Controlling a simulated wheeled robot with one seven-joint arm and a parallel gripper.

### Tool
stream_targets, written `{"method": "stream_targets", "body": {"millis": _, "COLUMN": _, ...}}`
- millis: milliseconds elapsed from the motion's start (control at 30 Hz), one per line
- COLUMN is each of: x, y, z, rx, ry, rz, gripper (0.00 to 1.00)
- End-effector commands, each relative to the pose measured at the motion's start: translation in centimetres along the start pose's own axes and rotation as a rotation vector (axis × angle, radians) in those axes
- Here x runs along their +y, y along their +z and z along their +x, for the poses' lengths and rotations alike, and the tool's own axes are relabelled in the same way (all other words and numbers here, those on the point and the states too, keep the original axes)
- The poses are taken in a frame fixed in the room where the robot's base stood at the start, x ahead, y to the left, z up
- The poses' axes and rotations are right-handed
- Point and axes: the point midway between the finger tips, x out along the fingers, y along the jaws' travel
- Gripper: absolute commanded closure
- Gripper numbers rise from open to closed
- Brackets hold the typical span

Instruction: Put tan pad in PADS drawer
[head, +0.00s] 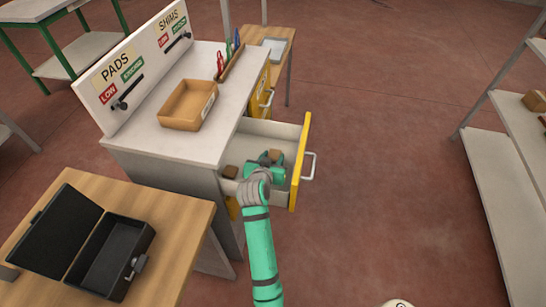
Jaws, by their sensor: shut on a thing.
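A yellow-fronted drawer (301,165) in the grey cabinet is pulled open; no label shows on its front from here. The board above has a PADS sign (115,68) at this end of the cabinet. My gripper (272,160) reaches into the open drawer from the front. It is shut on the tan pad (275,155), a small brownish block partly hidden by the gripper. I cannot tell whether the held pad touches the drawer floor.
A tan tray (187,105) and a holder with coloured tools (231,62) stand on the cabinet top. A second yellow drawer (262,92) is beyond, seemingly shut. An open black case (112,255) lies on the near wooden table. The floor right of the drawer is clear.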

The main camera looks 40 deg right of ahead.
Motion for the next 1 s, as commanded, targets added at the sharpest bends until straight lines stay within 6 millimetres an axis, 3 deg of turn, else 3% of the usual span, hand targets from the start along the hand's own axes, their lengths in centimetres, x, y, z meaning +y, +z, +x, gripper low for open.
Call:
{"method": "stream_targets", "body": {"millis": 33, "x": 0.0, "y": 0.2, "z": 0.0, "rx": -0.005, "ry": 0.001, "rz": -0.001, "gripper": 0.60}}
{"method": "stream_targets", "body": {"millis": 100, "x": 0.1, "y": 0.3, "z": 0.0, "rx": -0.005, "ry": 0.001, "rz": -0.001, "gripper": 0.44}}
{"method": "stream_targets", "body": {"millis": 400, "x": 0.1, "y": 0.3, "z": 0.1, "rx": -0.007, "ry": 0.002, "rz": -0.001, "gripper": 0.44}}
{"method": "stream_targets", "body": {"millis": 567, "x": 0.2, "y": -0.8, "z": -0.5, "rx": -0.005, "ry": 0.003, "rz": 0.000, "gripper": 0.44}}
{"method": "stream_targets", "body": {"millis": 1000, "x": 0.0, "y": -0.9, "z": -9.0, "rx": -0.003, "ry": -0.001, "rz": -0.001, "gripper": 0.44}}
